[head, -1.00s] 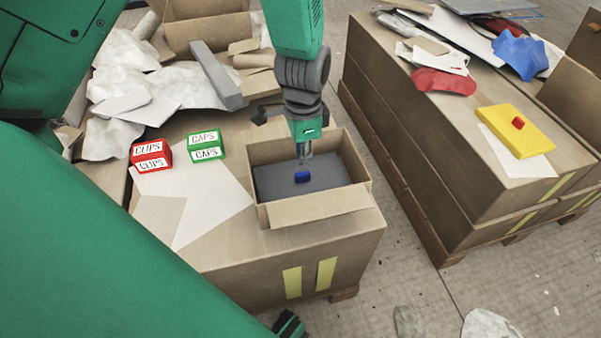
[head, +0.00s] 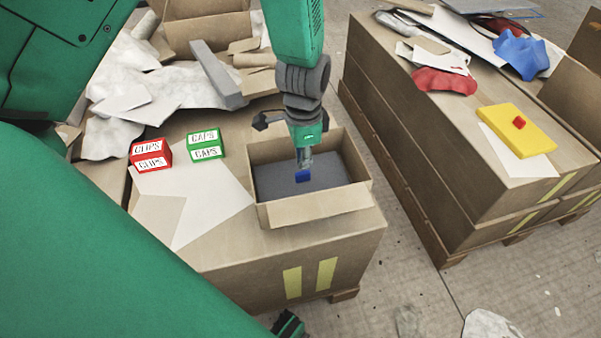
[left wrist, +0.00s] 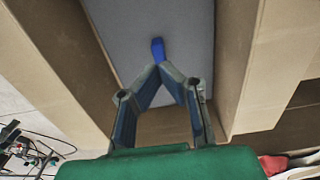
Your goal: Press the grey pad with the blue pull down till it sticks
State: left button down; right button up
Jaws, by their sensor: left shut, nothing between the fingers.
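The grey pad (head: 272,182) lies inside the open cardboard box (head: 318,208), below its rim. Its blue pull (head: 302,177) stands near the pad's middle. My left gripper (head: 304,163) points down into the box, its closed fingertips right at the blue pull. In the left wrist view the fingertips (left wrist: 160,67) meet in a point at the near end of the blue pull (left wrist: 157,48), over the grey pad (left wrist: 190,35). Nothing is between the fingers. I cannot tell whether the tips touch the pull or pad.
A red CLIPS box (head: 150,155) and green CAPS box (head: 206,145) stand left of the open box. A grey bar (head: 217,75) and white scraps lie behind. A yellow pad with red pull (head: 515,130) lies on the right-hand stack, across a floor gap.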

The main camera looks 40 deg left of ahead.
aim_at(302, 173)
pick_arm(q)
jog(key=shift+f+b, duration=0.55)
jog(key=shift+f, duration=0.85)
dwell(1.0)
jog(key=shift+r, duration=0.1)
dwell(0.3)
notch_tip(302, 173, up, 7)
jog(key=p, duration=0.8)
jog(key=shift+s, duration=0.1)
dwell(0.5)
